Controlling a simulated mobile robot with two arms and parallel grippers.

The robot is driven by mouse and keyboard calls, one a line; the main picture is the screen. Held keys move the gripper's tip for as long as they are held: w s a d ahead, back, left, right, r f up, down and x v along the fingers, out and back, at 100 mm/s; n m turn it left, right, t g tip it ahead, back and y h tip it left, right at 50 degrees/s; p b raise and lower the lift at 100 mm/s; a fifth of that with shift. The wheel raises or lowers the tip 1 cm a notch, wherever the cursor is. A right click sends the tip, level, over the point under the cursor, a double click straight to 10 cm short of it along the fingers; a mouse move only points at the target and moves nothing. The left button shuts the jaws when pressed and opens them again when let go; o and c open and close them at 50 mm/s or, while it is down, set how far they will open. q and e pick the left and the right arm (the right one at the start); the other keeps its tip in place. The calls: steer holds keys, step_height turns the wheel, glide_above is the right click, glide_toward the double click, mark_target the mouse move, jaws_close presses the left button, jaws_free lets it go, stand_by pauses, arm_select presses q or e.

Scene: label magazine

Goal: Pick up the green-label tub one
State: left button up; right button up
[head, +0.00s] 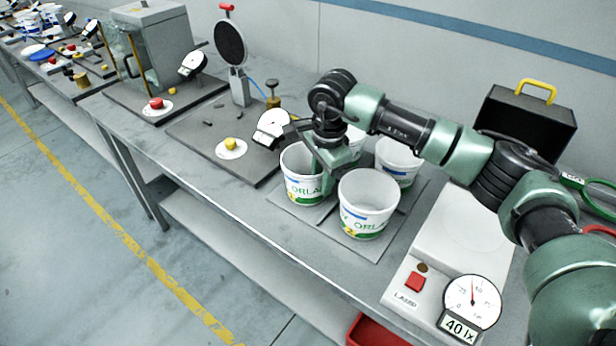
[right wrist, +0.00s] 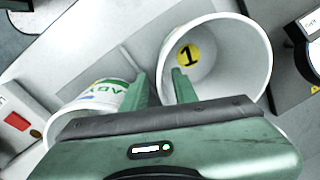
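Tub one (head: 302,190), white with green lettering, stands upright on a grey mat. In the right wrist view I look into this tub (right wrist: 235,55) and see a yellow disc with a black 1 on its floor. My right gripper (head: 322,172) reaches down at the tub's rim from above. In the right wrist view its fingers (right wrist: 162,82) straddle the near side wall, one inside the tub and one outside. They stand apart, with a gap around the wall. My left gripper is not in view.
A similar tub (head: 366,218) stands close on the right, its labelled side (right wrist: 100,95) near the outer finger. Another tub (head: 398,160) and a partly hidden one stand behind. A white scale (head: 462,238) is to the right, and a dial gauge (head: 272,127) to the left.

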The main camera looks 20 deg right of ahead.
steer(key=f, duration=0.1)
steer(key=f+p, duration=0.1)
steer(key=f, duration=0.1)
steer(key=shift+s+a+f, duration=0.15)
steer(key=shift+a, duration=0.05)
steer(key=shift+f, duration=0.45)
jaws_close()
steer(key=shift+r, duration=0.1)
step_height(320, 180, up, 20)
steer(key=b, duration=0.4)
